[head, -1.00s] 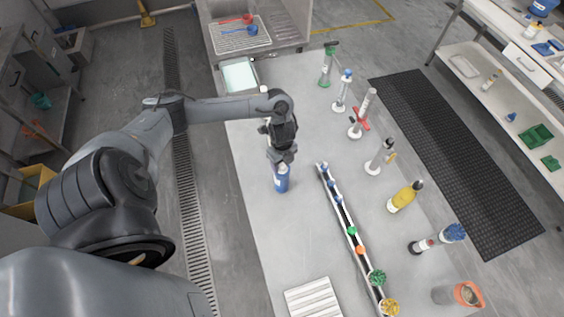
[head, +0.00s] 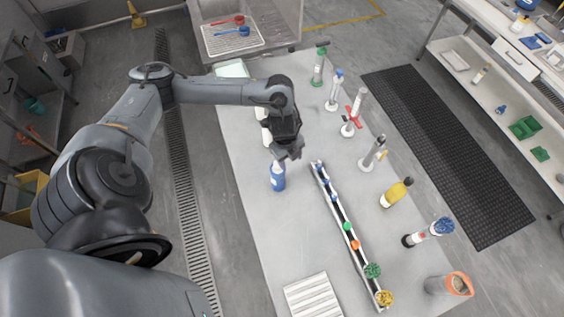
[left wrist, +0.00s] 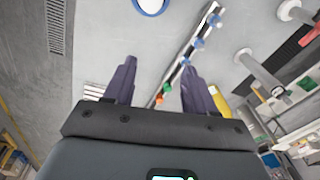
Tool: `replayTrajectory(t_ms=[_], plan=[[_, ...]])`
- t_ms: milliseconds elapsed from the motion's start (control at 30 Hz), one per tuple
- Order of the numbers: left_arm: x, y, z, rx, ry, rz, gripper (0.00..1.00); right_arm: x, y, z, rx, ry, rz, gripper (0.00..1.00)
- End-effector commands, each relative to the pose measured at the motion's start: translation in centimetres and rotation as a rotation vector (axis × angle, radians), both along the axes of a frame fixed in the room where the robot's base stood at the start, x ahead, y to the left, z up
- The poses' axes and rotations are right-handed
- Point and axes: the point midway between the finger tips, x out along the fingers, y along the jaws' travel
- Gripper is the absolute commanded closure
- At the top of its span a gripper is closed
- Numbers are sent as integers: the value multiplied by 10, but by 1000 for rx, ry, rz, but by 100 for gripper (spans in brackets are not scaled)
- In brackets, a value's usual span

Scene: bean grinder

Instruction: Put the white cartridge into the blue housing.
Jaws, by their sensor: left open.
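The blue housing (head: 278,182) stands upright on the grey table, left of the narrow rail. Something white (head: 277,166) shows at its top. In the left wrist view, a white round face with a blue rim (left wrist: 150,4) is cut by the top edge. This looks like the white cartridge seated in the housing, but its depth cannot be told. My left gripper (head: 289,151) is just above and to the right of the housing, apart from it. Its fingers are open and empty in the left wrist view (left wrist: 155,68). My right gripper is not in view.
A rail with several coloured knobs (head: 348,228) runs close to the right of the housing. Several upright tools and bottles, such as a yellow one (head: 396,193), line the right side. A white bottle (head: 266,134) stands behind my gripper. A ribbed white tray (head: 313,298) lies at the front.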

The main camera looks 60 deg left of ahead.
Motion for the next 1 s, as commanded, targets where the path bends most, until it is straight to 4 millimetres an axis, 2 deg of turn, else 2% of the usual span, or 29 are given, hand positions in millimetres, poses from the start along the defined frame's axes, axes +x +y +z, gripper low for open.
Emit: replayTrajectory(t_ms=[33,67,100,200,300,333,400,467,600,700,833,1000], plan=[[3,-34,-11,-41,-43,-30,44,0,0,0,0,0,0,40],[6,-55,-15,-66,-79,-42,44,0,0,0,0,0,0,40],[10,-86,-19,-107,-136,-50,44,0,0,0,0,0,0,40],[17,-168,-16,-221,-293,-5,44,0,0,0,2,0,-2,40],[17,-222,4,-314,-415,158,44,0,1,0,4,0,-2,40],[15,-230,11,-331,-438,226,44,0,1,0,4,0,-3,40],[9,-236,25,-356,-461,402,44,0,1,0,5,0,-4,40],[-1,-230,33,-359,-453,562,44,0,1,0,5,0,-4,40],[-40,-201,36,-322,-353,903,44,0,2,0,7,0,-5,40],[-70,-182,33,-287,-262,1084,44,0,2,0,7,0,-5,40],[-99,-168,30,-253,-173,1225,44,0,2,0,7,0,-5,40],[-113,-162,29,-238,-131,1285,44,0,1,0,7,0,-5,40]])
